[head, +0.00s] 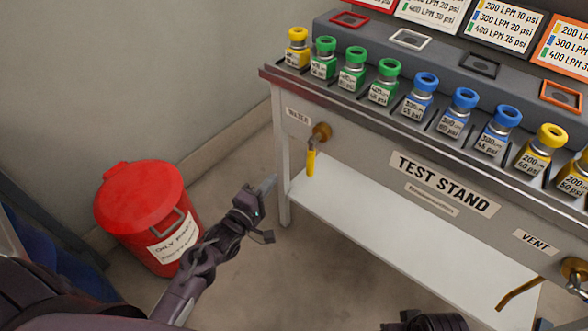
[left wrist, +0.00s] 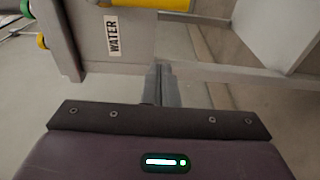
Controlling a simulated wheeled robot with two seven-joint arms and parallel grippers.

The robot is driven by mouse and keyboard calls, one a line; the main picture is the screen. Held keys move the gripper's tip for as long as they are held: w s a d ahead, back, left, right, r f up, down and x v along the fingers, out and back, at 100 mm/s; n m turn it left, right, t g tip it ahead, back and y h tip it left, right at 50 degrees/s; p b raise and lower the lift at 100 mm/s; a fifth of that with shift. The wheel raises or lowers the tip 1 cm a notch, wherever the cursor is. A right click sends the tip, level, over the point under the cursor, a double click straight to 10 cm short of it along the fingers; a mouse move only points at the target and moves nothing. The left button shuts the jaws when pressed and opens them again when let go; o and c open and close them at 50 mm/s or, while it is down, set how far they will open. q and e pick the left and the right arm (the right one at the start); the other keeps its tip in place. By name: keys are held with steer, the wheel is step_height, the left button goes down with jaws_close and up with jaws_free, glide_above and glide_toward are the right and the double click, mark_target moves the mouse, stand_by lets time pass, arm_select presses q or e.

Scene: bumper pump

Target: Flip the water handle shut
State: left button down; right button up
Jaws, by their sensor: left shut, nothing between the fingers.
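The yellow water handle (head: 311,163) hangs straight down from a brass valve (head: 321,132) on the test stand's front, beside the WATER label (head: 298,116). My left gripper (head: 268,184) is shut and empty, left of the handle and a little lower in the head view, apart from it. In the left wrist view the shut fingers (left wrist: 160,82) point toward the stand, below the WATER label (left wrist: 112,36). A yellow piece at that view's top edge looks like the handle (left wrist: 130,3), mostly cut off. My right gripper (head: 428,321) shows only partly at the bottom edge; its fingers are hidden.
The test stand (head: 445,187) carries a row of yellow, green and blue nozzles on top. A white lower shelf (head: 400,240) sits beneath. A red bin (head: 140,210) stands at left. A vent valve (head: 577,275) is at the right. The floor between bin and stand is clear.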

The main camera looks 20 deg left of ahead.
mark_target(311, 162)
stand_by(0.3)
arm_select(q)
steer(key=w+d+b, duration=0.2)
steer(key=w+d, duration=0.3)
steer(key=w, duration=0.2)
steer(key=shift+w+d, duration=0.3)
steer(key=shift+w, duration=0.05)
arm_select(e)
steer(key=a, duration=0.1)
steer(key=t, duration=0.1)
steer(key=w+a+f, duration=0.1)
steer(key=shift+a+n+y, duration=0.3)
steer(key=shift+a+y, duration=0.05)
steer(key=shift+y, duration=0.05)
steer(key=shift+d+r+t, duration=0.1)
steer(key=shift+d+t, duration=0.05)
steer(key=shift+t, duration=0.15)
